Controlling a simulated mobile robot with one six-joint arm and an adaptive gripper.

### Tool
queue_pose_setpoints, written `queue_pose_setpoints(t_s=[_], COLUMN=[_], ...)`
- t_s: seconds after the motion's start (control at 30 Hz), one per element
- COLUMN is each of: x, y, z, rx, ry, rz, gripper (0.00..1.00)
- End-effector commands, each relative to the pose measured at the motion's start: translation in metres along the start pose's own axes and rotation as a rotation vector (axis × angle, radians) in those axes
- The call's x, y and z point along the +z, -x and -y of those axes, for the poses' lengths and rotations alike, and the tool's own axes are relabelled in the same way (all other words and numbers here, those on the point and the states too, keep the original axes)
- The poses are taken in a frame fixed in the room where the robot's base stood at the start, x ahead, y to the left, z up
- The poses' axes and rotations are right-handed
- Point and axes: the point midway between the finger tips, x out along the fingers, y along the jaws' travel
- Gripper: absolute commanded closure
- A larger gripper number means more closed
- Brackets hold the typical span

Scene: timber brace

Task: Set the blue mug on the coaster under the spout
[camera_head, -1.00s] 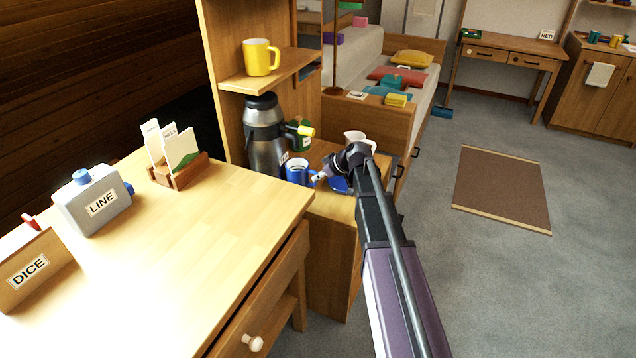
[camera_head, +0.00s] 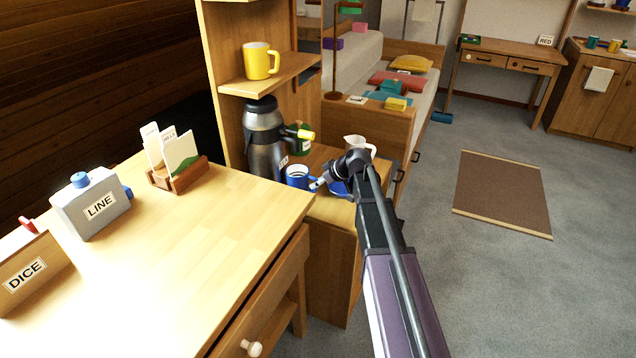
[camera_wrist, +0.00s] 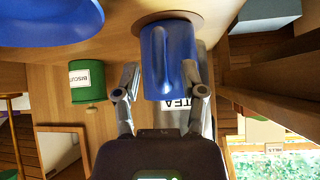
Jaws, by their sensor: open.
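My gripper (camera_head: 316,184) is at the right of the mug in the head view. In the wrist view my gripper (camera_wrist: 160,80) is open, one finger on each side of the mug.
A green biscuit tin (camera_wrist: 87,80) and a blue dish (camera_wrist: 45,18) are close by. A white jug (camera_head: 355,143) stands behind my wrist. A shelf with a yellow mug (camera_head: 260,61) overhangs the flask. The desk (camera_head: 215,225) edge is in front.

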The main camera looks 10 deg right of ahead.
Motion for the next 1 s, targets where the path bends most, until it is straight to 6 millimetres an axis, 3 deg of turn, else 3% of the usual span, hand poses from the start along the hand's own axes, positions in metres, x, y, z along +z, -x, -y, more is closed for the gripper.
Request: queue_pose_setpoints(t_s=[0.37, 1.0], x=[-0.003, -0.004], y=[0.007, 0.075], z=[0.001, 0.001], rx=[0.0, 0.0], ry=[0.0, 0.0], rz=[0.0, -0.001], gripper=[0.47, 0.47])
